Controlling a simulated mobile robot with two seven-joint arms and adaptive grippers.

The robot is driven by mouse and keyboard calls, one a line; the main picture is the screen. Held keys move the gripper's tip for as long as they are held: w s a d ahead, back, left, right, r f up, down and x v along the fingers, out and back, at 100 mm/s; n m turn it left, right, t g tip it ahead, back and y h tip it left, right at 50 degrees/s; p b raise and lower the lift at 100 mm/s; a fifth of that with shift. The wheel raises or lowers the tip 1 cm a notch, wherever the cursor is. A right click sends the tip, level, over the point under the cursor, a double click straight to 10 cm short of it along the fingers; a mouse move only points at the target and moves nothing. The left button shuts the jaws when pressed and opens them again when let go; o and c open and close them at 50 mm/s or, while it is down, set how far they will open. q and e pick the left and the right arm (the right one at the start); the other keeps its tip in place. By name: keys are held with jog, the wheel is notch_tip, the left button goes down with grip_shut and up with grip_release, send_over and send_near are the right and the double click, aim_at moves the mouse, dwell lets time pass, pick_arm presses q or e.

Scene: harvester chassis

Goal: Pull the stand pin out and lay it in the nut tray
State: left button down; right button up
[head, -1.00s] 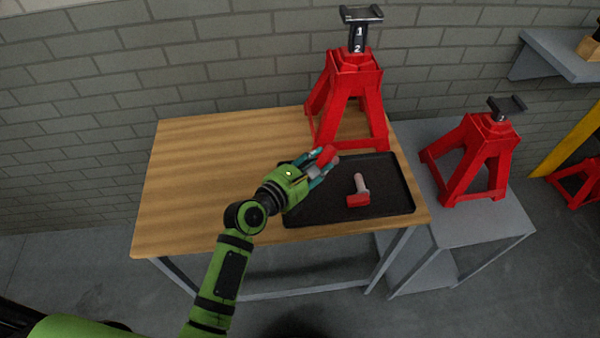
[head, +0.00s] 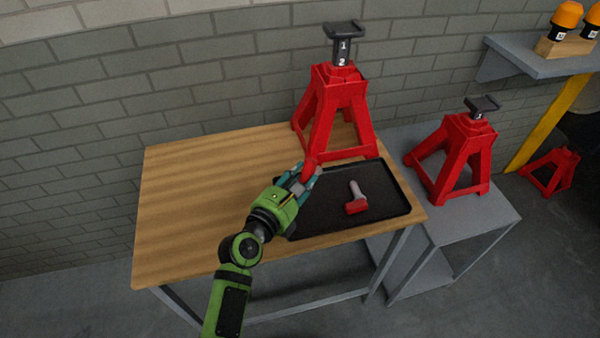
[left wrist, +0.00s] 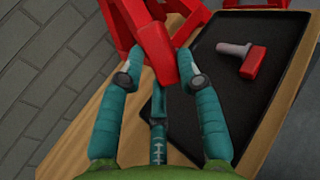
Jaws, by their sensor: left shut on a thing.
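My left gripper (head: 305,175) is shut on a red handle, seen between its teal fingers in the left wrist view (left wrist: 178,62). It looks like a pin's handle; any shaft is hidden. The gripper is in front of the red jack stand (head: 338,112) marked 1 and 2, over the left part of the black nut tray (head: 385,213). I cannot tell whether the held piece touches the stand. Another pin (head: 356,199), with red handle and grey shaft, lies in the tray, also in the left wrist view (left wrist: 248,57). My right gripper is not in view.
The wooden table (head: 195,200) is bare to the left of the tray. A second red stand (head: 458,155) marked 3 stands on a lower grey table (head: 455,225) at right. A grey shelf (head: 540,60) holds orange-capped items. A brick wall is behind.

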pick_arm(q)
jog(key=shift+f+b, duration=0.85)
jog(key=shift+b, duration=0.1)
notch_tip(320, 180, down, 4)
jog(key=b, duration=0.2)
jog(key=shift+r+b, duration=0.25)
jog(key=shift+b, duration=0.05)
jog(key=shift+f+b, duration=0.95)
jog(key=shift+f, duration=0.35)
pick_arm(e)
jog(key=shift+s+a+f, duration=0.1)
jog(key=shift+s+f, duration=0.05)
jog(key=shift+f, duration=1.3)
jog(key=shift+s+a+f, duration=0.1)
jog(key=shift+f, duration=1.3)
pick_arm(q)
jog(key=c, duration=0.8)
grip_release()
jog(key=shift+f, duration=0.1)
jog(key=v, duration=1.2)
jog(key=shift+s, duration=0.1)
